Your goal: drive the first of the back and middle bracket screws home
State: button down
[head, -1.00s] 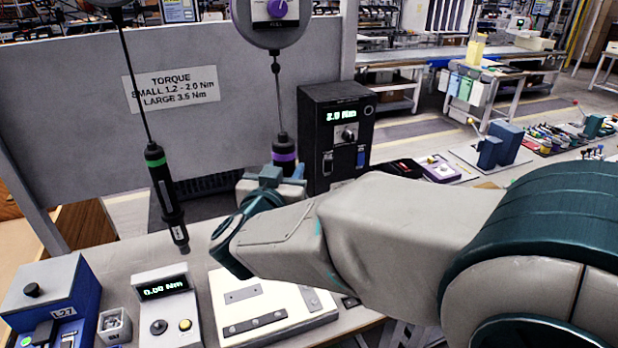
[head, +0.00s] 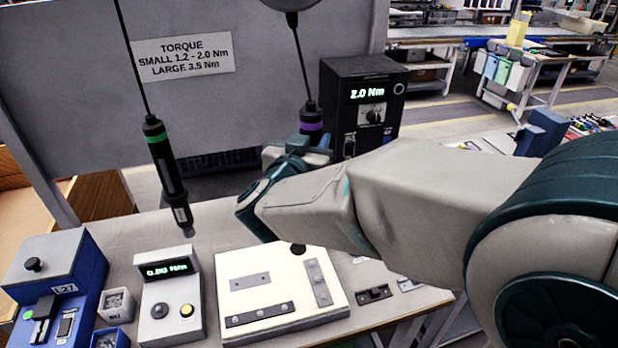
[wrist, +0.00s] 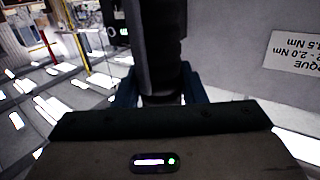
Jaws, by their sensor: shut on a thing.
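My gripper (head: 303,150) is shut on the purple-banded screwdriver (head: 311,122), which hangs upright from the right-hand cable. Its dark body also shows between the fingers in the wrist view (wrist: 160,50). My arm hides its lower part and bit. The white fixture plate (head: 235,262) lies on the bench below and in front. It carries a back bracket (head: 250,281), a front bracket (head: 260,315) and a right bracket (head: 318,285). Dark spots show on them, too small to tell as screws or holes. A dark round thing (head: 298,248) shows at the plate's back edge, just below my arm.
A green-banded screwdriver (head: 168,172) hangs to the left. The black controller (head: 362,105) reads 2.0 Nm behind my gripper. A grey display box (head: 170,295), small bins (head: 115,305) and a blue machine (head: 50,280) stand left of the plate. Small dark parts (head: 374,293) lie right of it.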

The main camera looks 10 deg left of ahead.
jog(key=f+b, duration=0.4)
jog(key=f, duration=0.1)
jog(key=f+b, duration=0.2)
jog(key=shift+w+d+f, duration=0.15)
jog(key=shift+w+d, duration=0.05)
jog(key=shift+w, duration=0.2)
notch_tip(320, 180, down, 4)
jog(key=b, duration=0.4)
jog(key=shift+f+b, duration=0.1)
jog(key=shift+b, duration=0.2)
jog(key=shift+r+p, duration=0.25)
jog(key=shift+p, duration=0.05)
jog(key=shift+f, duration=0.15)
jog(key=shift+f+b, duration=0.5)
jog(key=shift+f, duration=0.35)
